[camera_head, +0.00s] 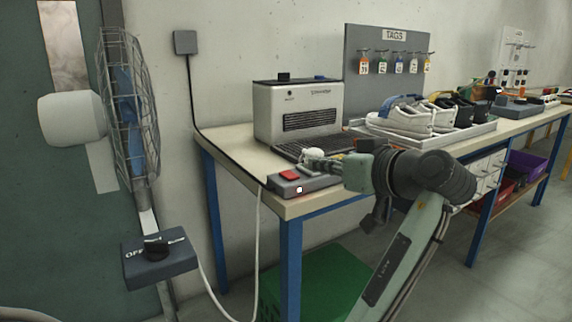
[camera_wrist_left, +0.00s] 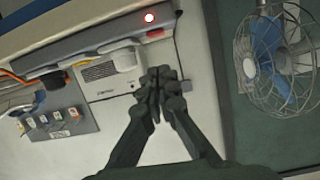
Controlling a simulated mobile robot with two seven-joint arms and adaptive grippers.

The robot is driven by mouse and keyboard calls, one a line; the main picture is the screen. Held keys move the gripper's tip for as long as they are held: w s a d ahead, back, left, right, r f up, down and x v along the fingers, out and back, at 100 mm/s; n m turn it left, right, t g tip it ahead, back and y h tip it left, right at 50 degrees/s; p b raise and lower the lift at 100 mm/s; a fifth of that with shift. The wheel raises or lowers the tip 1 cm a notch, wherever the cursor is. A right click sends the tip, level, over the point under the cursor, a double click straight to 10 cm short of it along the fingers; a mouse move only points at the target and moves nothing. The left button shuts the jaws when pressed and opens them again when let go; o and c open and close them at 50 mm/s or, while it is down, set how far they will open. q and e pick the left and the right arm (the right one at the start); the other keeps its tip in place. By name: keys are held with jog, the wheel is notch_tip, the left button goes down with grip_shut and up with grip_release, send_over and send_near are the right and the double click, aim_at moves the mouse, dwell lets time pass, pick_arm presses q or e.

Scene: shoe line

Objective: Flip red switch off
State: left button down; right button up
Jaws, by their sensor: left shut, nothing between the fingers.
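The red switch (camera_head: 289,175) sits on top of a grey box (camera_head: 307,185) at the near left corner of the workbench. A small bright white light shows on the box's front. In the left wrist view the red switch (camera_wrist_left: 155,33) lies just beyond my fingertips, with the light, red-rimmed, beside it. My left gripper (camera_head: 312,156) is over the bench just behind and right of the switch. In the wrist view its fingers (camera_wrist_left: 160,72) are together and empty. Whether they touch the box cannot be told. My right gripper is not in view.
A beige machine (camera_head: 298,112) stands behind the switch box. A tray (camera_head: 440,138) of shoes lies to the right, below a tag board (camera_head: 365,80). A fan (camera_head: 128,105) with a dark knob box (camera_head: 160,262) stands left. A green crate (camera_head: 330,285) is under the bench.

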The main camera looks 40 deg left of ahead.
pick_arm(q)
notch_tip(320, 180, up, 3)
jog(key=shift+s+f+n+g, duration=0.2)
jog(key=shift+n+g, duration=0.1)
jog(key=shift+n, duration=0.2)
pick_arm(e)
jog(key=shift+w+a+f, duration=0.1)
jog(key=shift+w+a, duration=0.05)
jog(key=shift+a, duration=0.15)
pick_arm(q)
send_over(291, 176)
jog(key=shift+s+d+f+p, duration=0.1)
jog(key=shift+d+f+p, duration=0.1)
jog(key=shift+f, duration=0.35)
jog(key=shift+s+d+f+p, duration=0.1)
jog(key=shift+d+f+p, duration=0.05)
jog(key=shift+f, duration=0.35)
jog(key=f, duration=0.3)
jog(key=shift+w+a+f, duration=0.15)
jog(key=shift+w+a, duration=0.1)
jog(key=shift+a, duration=0.1)
jog(key=shift+f, duration=0.5)
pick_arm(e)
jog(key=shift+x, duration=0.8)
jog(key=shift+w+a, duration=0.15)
